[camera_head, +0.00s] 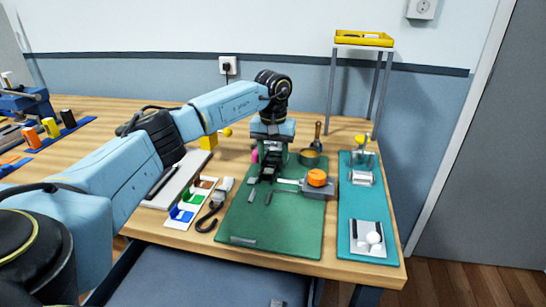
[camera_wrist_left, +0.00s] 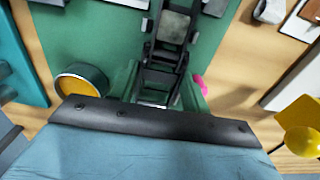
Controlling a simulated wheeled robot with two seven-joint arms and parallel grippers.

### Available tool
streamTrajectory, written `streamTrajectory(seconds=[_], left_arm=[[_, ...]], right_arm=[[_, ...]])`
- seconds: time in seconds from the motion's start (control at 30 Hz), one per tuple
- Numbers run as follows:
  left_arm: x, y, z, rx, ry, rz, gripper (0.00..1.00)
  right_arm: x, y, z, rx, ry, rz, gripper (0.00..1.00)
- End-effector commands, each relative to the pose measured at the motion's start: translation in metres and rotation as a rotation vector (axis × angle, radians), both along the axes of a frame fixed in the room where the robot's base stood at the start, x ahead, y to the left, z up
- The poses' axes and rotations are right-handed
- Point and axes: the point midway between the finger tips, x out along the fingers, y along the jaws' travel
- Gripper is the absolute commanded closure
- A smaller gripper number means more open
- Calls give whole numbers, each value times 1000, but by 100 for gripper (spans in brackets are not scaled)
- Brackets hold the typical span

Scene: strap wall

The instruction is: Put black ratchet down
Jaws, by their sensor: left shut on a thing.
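My left gripper (camera_head: 266,180) points down over the green mat (camera_head: 283,228), near its left side. It is shut on a dark piece that appears to be the black ratchet, mostly hidden by the fingers in the head view. In the left wrist view my left gripper (camera_wrist_left: 168,45) is shut, with a grey-and-black ratchet body (camera_wrist_left: 175,27) between and beyond its fingers, over the green mat (camera_wrist_left: 110,40). I cannot tell whether the ratchet touches the mat. My right gripper is not in view.
An orange roll (camera_head: 317,177) sits on a grey block right of the gripper. Behind it stands a brass-coloured pot (camera_head: 310,158). A black hook (camera_head: 207,219) lies left of the mat. A teal tray (camera_head: 368,245) lies right. The mat's front is mostly clear, with a grey bar (camera_head: 243,241).

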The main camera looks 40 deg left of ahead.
Motion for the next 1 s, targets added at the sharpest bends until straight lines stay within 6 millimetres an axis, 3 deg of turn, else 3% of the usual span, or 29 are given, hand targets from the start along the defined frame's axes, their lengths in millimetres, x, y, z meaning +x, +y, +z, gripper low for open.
streamTrajectory(seconds=[0.3,0.33,0.37,0.73,1.0], left_arm=[[0,0,-2,0,-1,0,83],[0,0,-2,0,0,0,49],[0,0,-2,0,0,0,45],[0,0,4,0,-1,0,44],[1,0,48,0,-4,0,44]], right_arm=[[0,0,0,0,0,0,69],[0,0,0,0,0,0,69],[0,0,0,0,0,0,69],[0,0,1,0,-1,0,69],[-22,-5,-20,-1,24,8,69]])
